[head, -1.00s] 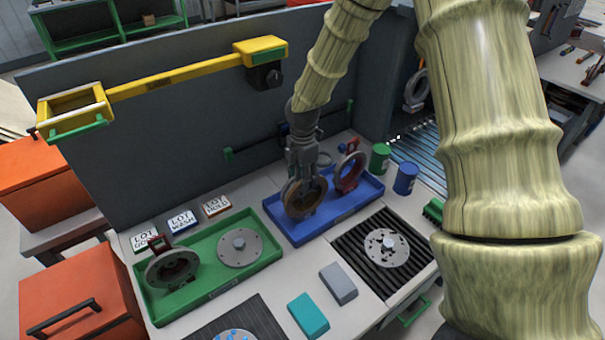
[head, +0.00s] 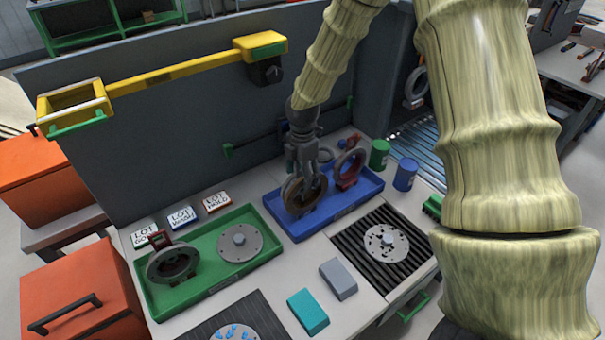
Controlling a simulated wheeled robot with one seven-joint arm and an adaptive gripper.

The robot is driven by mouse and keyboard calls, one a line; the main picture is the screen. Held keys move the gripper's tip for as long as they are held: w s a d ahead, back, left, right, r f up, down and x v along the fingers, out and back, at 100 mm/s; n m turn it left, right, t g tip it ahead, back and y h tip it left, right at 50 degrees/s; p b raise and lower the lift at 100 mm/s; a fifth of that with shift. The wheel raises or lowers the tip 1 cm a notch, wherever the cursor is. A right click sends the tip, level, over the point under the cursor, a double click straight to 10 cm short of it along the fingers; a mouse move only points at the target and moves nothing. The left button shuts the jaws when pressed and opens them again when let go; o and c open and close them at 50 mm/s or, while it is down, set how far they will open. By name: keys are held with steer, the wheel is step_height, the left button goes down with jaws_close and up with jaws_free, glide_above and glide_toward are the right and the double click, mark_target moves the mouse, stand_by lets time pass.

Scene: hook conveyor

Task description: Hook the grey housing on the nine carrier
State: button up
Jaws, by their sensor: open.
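My gripper (head: 306,186) is open, pointing down at the blue tray (head: 288,236). Its fingers overlap a brownish-grey ring housing (head: 291,197) standing in the tray's left part; whether they touch it is unclear. A second ring housing, grey with red parts (head: 349,167), stands to the right in the same tray. A dark grey ring housing (head: 161,265) with a red-and-dark top stands in the green tray (head: 211,289). Another grey ring (head: 416,84) hangs in the opening at the right, above the rollers. I cannot read a nine on any carrier.
A flanged disc (head: 240,243) lies in the green tray; another (head: 386,243) lies on a black ribbed plate. Green (head: 379,154) and blue (head: 405,175) cans stand right of the blue tray. Teal (head: 307,311) and grey (head: 338,279) blocks lie in front. A grey panel stands behind.

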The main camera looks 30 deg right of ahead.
steer(key=shift+f+b, duration=0.25)
steer(key=shift+b, duration=0.3)
step_height(320, 180, up, 11)
steer(key=b, duration=0.3)
steer(key=shift+d+r, duration=0.1)
steer(key=shift+d, duration=0.05)
steer(key=shift+r, duration=0.1)
